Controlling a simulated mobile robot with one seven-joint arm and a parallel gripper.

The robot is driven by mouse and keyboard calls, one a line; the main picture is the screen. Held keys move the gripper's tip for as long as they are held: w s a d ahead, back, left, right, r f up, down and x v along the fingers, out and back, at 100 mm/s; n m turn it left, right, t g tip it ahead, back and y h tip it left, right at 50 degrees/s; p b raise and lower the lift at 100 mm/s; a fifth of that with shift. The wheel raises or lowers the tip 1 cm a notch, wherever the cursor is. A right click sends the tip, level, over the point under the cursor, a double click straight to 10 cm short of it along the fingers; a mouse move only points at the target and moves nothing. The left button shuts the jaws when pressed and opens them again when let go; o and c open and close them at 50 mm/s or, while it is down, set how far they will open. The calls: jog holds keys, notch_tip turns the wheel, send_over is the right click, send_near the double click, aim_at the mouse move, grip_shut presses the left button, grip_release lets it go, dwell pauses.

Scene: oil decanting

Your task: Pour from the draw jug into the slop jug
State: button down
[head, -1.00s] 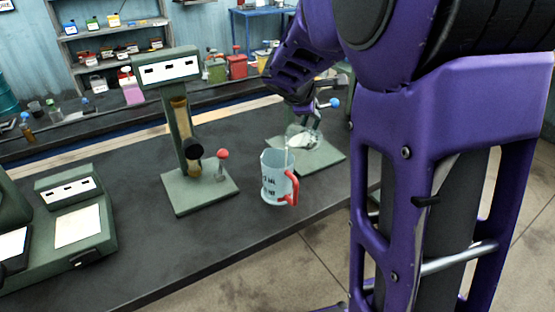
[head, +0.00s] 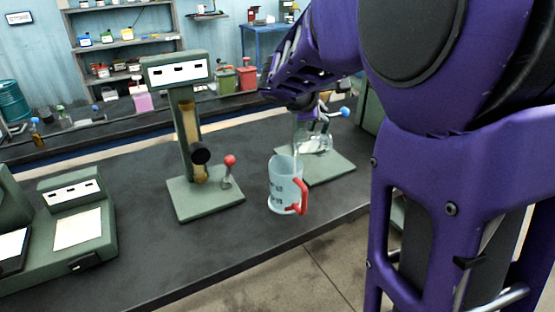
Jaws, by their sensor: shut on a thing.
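A clear jug with dark markings and a red handle (head: 283,190), apparently the slop jug, stands upright at the bench's front edge, handle to the right. My gripper (head: 316,122) is behind it and a little right, partly hidden by my purple arm. It is shut on a clear glass vessel (head: 312,144), apparently the draw jug, over or at the right green stand's base. Whether the vessel touches that base I cannot tell. Its contents and any tilt are too small to make out.
A green stand (head: 188,120) with an amber tube and a red-knobbed lever (head: 229,170) stands left of the red-handled jug. The right stand's base (head: 335,167) lies behind that jug, with a blue knob (head: 345,112) above it.

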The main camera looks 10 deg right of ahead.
aim_at(305, 138)
jog(key=shift+s+a+r+t+h+b, duration=0.15)
jog(key=shift+a+r+t+h+b, duration=0.25)
jog(key=shift+b, duration=0.9)
jog(key=shift+s+a+f+h+b, duration=0.15)
jog(key=shift+a+h+b, duration=0.15)
jog(key=shift+a+b, duration=0.25)
jog(key=shift+s+a+b, duration=0.1)
jog(key=shift+a+b, duration=0.1)
jog(key=shift+b, duration=0.4)
jog(key=shift+s+a+r, duration=0.1)
jog(key=shift+a+r, duration=0.1)
jog(key=shift+r, duration=0.05)
jog(key=shift+s+a+n+t+h+b, duration=0.3)
jog(key=shift+a+h+b, duration=0.3)
jog(key=shift+b, duration=0.6)
jog(key=shift+a+r+p, duration=0.1)
jog(key=shift+r+p, duration=0.15)
jog(key=shift+p, duration=0.15)
jog(key=shift+a, duration=0.1)
